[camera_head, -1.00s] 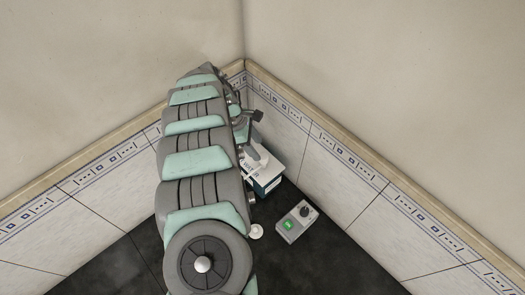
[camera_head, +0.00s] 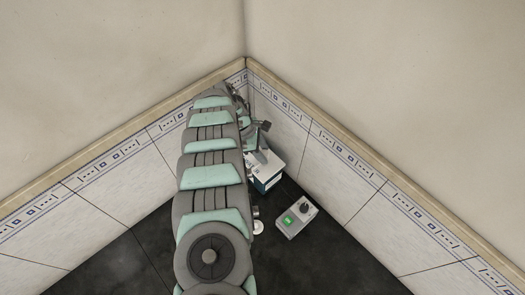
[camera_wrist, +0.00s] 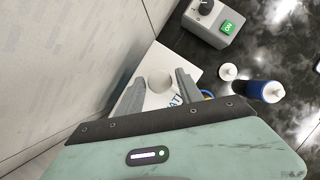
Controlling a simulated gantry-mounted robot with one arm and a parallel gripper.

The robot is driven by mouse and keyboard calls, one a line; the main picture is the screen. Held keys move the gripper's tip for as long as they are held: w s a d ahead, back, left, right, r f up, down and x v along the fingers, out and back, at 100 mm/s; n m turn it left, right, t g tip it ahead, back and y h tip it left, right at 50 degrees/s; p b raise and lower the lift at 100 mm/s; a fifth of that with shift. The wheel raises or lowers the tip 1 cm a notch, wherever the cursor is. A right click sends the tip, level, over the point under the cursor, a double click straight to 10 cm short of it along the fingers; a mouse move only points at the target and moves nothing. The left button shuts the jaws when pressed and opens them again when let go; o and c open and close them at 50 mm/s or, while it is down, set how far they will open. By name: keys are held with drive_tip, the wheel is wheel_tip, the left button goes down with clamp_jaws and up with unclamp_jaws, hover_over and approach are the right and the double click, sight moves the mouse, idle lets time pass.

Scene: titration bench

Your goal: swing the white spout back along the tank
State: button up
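The white tank (camera_head: 268,180) stands in the corner in the head view, partly hidden by my arm. Its pale top also shows in the wrist view (camera_wrist: 187,62). A white rounded piece, apparently the spout (camera_wrist: 159,84), shows between my fingers in the wrist view. My gripper (camera_wrist: 159,76) is open, with one finger to each side of this piece and visible gaps, so no grip shows. The palm edge hides the lower part of the piece. In the head view the gripper is small beside the tank top, and its fingers cannot be made out clearly.
A grey control box (camera_head: 297,217) with a green ON button and dark knob sits right of the tank. A blue bottle (camera_wrist: 262,91) and a white round cap (camera_wrist: 228,72) are near it. Tiled walls (camera_head: 340,175) close in the corner; dark bench is free at front right.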

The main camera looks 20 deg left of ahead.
clamp_jaws()
idle(1.1)
